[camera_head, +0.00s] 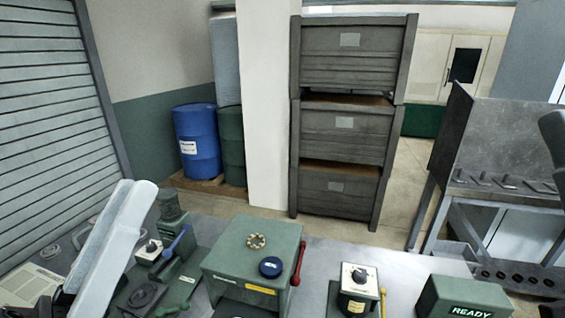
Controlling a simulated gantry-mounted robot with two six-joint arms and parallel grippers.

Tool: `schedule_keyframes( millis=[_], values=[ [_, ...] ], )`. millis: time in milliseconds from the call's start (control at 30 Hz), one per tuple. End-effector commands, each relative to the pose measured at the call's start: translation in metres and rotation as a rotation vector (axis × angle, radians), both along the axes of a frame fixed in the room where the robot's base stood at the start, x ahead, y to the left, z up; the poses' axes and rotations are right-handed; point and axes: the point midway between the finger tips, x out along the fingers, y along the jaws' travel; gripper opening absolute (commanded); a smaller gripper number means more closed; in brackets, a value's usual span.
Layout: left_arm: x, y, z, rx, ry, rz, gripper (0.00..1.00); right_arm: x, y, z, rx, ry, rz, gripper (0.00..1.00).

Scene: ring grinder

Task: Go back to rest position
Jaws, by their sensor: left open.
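My left gripper (128,210) is pale and comes in from the lower left, with its long slabs pointing up and to the right. It is in front of the workbench (315,262), to the left of the green ring grinder box (225,255). I see nothing held in it. A brass-coloured ring (256,241) lies on top of the box, behind a dark blue round part (270,267).
A red lever (298,264) stands at the box's right side. A dial unit (356,285) and a green box reading READY (468,298) stand farther right. Stacked grey crates (345,118) stand behind the bench.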

Motion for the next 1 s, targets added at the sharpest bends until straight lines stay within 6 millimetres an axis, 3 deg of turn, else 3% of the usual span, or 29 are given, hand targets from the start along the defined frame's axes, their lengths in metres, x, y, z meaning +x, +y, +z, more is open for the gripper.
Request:
schedule_keyframes(
  millis=[33, 133, 200, 233, 300, 467, 800, 900, 1000],
  values=[
    [-0.013, 0.003, 0.029, 0.034, -0.079, 0.073, 0.47, 0.000, 0.000, 0.000, 0.000, 0.000, 0.000, 0.00],
    [-0.037, 0.022, 0.074, 0.120, -0.207, 0.307, 0.47, 0.000, 0.000, 0.000, 0.000, 0.000, 0.000, 0.00],
    [-0.035, 0.046, 0.070, 0.231, -0.197, 0.553, 0.47, 0.000, 0.000, 0.000, 0.000, 0.000, 0.000, 0.00],
    [-0.031, 0.049, 0.067, 0.288, -0.187, 0.616, 0.47, 0.000, 0.000, 0.000, 0.000, 0.000, 0.000, 0.00],
    [-0.031, 0.047, 0.110, 0.289, -0.192, 0.608, 0.47, 0.001, 0.000, 0.041, 0.000, 0.002, 0.000, 0.00],
    [-0.031, 0.047, 0.167, 0.287, -0.191, 0.604, 0.47, 0.000, 0.000, 0.100, 0.000, -0.001, 0.000, 0.00],
    [-0.030, 0.047, 0.329, 0.286, -0.190, 0.601, 0.47, 0.000, 0.000, 0.262, 0.000, -0.001, 0.000, 0.00],
    [-0.030, 0.047, 0.367, 0.287, -0.189, 0.601, 0.47, 0.000, 0.000, 0.300, 0.000, -0.001, 0.000, 0.00],
    [-0.030, 0.047, 0.390, 0.287, -0.189, 0.601, 0.47, 0.000, 0.000, 0.323, 0.000, 0.000, 0.000, 0.00]
  ],
)
